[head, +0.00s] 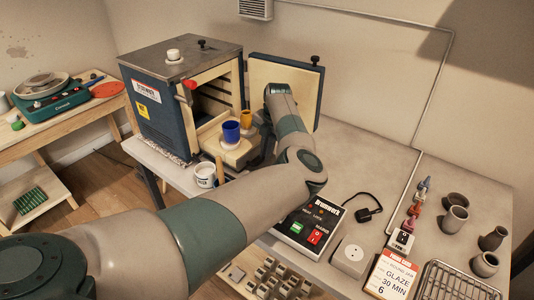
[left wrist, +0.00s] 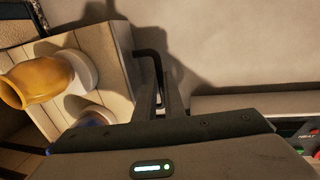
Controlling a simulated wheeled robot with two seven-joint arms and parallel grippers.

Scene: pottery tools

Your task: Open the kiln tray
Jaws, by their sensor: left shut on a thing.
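The kiln (head: 188,95) stands at the back left of the bench with its door (head: 300,85) swung open. The kiln tray (head: 211,134) sticks out of the opening and carries a blue cup (head: 231,132) and a yellow-orange cup (head: 246,119). The tray's pale planks (left wrist: 105,40) and the orange cup (left wrist: 40,80) also show in the left wrist view. My left gripper (left wrist: 165,98) is shut at a dark bent handle (left wrist: 149,55) beside the tray. In the head view my own arm hides the fingertips. My right gripper is out of view.
A white jar (head: 205,176) stands on the bench in front of the kiln. A control box (head: 308,228), a glaze card (head: 392,275), a wire rack (head: 455,284) and several small pots stand to the right. The back middle of the bench is clear.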

